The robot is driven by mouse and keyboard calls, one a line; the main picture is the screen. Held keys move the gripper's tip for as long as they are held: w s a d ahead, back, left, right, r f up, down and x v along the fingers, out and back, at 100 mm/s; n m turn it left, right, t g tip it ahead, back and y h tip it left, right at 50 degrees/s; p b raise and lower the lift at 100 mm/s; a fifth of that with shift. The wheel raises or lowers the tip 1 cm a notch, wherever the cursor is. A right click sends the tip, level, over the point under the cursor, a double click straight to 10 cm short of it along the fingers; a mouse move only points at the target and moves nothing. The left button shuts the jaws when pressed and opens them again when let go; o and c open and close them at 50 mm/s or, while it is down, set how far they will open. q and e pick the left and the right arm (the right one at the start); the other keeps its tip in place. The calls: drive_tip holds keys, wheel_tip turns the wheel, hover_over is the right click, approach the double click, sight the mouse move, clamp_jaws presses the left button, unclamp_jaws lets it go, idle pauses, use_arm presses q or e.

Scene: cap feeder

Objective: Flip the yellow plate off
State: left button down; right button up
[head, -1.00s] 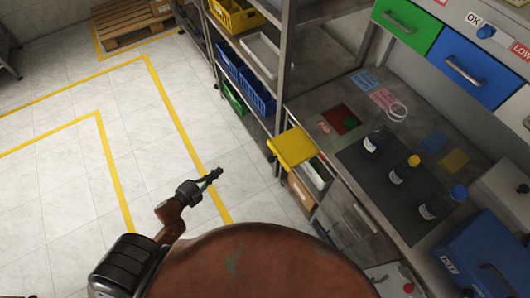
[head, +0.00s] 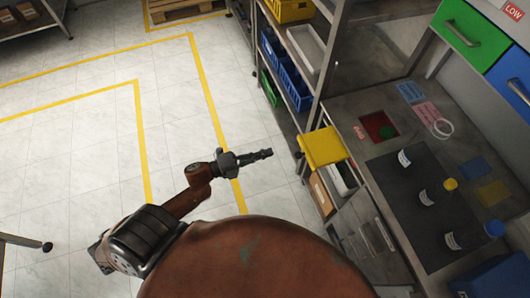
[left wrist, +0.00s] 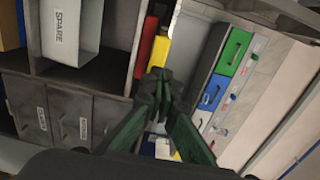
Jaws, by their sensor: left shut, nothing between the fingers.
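The yellow plate (head: 322,147) sticks out from the front left edge of the metal bench, beside the shelf rack, with its broad face up. My left gripper (head: 268,154) is shut and empty. In the head view it points right at the plate, with a gap between its tips and the plate's left edge. The left wrist view shows the shut fingers (left wrist: 158,80) in front of a narrow yellow surface; I cannot tell whether that is the plate. My right gripper is not in view.
Below the plate is an open compartment with a cardboard box (head: 320,194). The shelf rack holds blue bins (head: 296,86). The tiled floor left of my gripper is clear.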

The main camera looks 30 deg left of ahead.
sight(300, 143)
use_arm(q)
drive_tip(key=x, duration=1)
drive_tip(key=shift+w+d+b, duration=0.15)
drive_tip(key=shift+d+b, duration=0.05)
drive_tip(key=shift+b, duration=0.1)
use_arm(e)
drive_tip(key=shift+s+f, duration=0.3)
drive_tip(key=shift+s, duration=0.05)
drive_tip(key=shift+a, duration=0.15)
use_arm(q)
drive_tip(key=shift+w, duration=0.1)
